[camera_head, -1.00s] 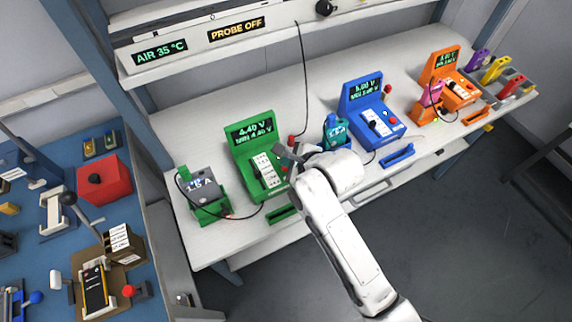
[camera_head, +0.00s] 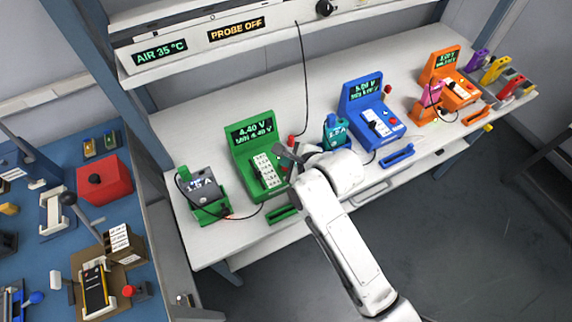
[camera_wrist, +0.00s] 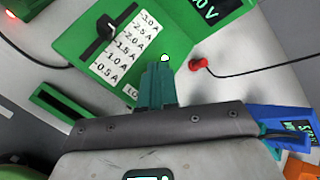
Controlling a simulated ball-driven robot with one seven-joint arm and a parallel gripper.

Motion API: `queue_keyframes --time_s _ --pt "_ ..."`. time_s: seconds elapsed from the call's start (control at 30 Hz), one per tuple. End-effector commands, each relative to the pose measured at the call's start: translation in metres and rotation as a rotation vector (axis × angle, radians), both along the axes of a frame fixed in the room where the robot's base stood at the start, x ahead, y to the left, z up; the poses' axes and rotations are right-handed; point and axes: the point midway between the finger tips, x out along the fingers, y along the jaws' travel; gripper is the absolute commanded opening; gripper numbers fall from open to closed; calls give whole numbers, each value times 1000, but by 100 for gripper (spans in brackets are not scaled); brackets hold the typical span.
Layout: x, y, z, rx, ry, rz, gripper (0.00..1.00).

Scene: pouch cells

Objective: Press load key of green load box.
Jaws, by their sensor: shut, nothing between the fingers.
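The green load box (camera_head: 252,139) stands on the white bench, its screen reading 4.40 V and MIN 4.40 V. In the wrist view its green top (camera_wrist: 177,48) carries a white scale (camera_wrist: 128,50) from 0.5 A to 3.0 A and a black slider knob (camera_wrist: 108,27). A pale round key (camera_wrist: 165,58) shows just beyond my fingertips. My gripper (camera_wrist: 158,70) is shut and empty, its teal fingers over the box's front part; whether they touch it I cannot tell. In the head view my gripper (camera_head: 286,151) is at the box's right side. A label beside the fingers is partly hidden.
A red plug (camera_wrist: 198,64) with a black cable lies right of the box. A teal cell (camera_head: 337,132) and the blue load box (camera_head: 372,124) stand farther right, then the orange one (camera_head: 452,92). A grey cell in a green holder (camera_head: 203,196) is at left.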

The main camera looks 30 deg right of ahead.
Motion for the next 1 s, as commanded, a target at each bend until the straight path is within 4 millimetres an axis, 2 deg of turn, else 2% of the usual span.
queue_keyframes --time_s 1.0 --pt "0 0 -9 0 1 1 0"
